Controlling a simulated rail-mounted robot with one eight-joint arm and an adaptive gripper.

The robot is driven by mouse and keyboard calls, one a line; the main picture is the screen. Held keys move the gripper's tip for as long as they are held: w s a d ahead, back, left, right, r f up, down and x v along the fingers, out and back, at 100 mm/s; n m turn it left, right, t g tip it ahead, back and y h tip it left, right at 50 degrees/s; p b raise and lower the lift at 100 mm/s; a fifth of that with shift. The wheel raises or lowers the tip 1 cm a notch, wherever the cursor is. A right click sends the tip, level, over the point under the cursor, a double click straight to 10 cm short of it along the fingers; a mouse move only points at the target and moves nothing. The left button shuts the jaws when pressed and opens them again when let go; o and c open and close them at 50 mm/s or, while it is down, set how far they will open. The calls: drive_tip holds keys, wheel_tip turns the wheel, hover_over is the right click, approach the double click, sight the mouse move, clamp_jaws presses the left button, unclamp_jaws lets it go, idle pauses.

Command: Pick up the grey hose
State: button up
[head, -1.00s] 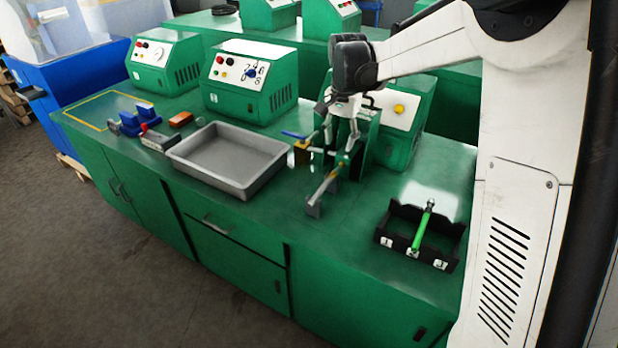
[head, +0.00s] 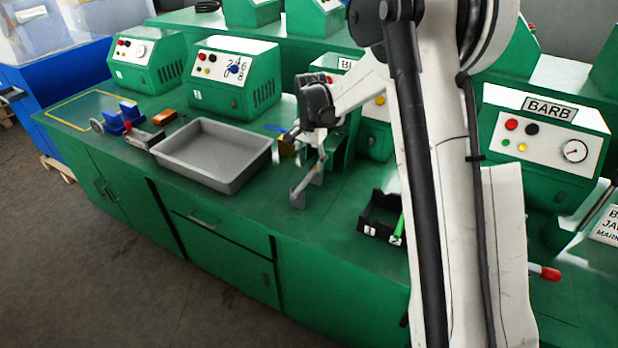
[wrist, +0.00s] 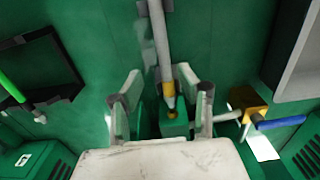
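The grey hose (wrist: 160,42) runs down from the top of the wrist view to a yellow fitting (wrist: 169,92) at a green block (wrist: 174,122). In the head view the hose (head: 306,184) lies above the green bench on a small grey support, partly hidden behind my arm. My gripper (wrist: 161,74) is open, with one finger on each side of the hose's fitting end. I see gaps between the fingers and the hose; I cannot tell the height between them. In the head view my gripper is mostly hidden by its own wrist.
A grey tray (head: 182,180) stands left of the hose. A black rack (head: 380,236) with a green hose (head: 401,228) is to the right. A brass block with a blue lever (wrist: 280,122) sits close by. Green machines, one marked BARB (head: 545,140), line the back.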

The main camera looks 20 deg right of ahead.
sight(309, 175)
drive_tip(key=shift+w+a+f, duration=0.1)
drive_tip(key=shift+w+f, duration=0.05)
drive_tip(key=shift+f, duration=1.15)
drive_tip(key=shift+w+a+f, duration=0.1)
drive_tip(key=shift+w+f, duration=0.05)
drive_tip(key=shift+f, duration=1.15)
drive_tip(key=shift+c, duration=0.5)
clamp_jaws()
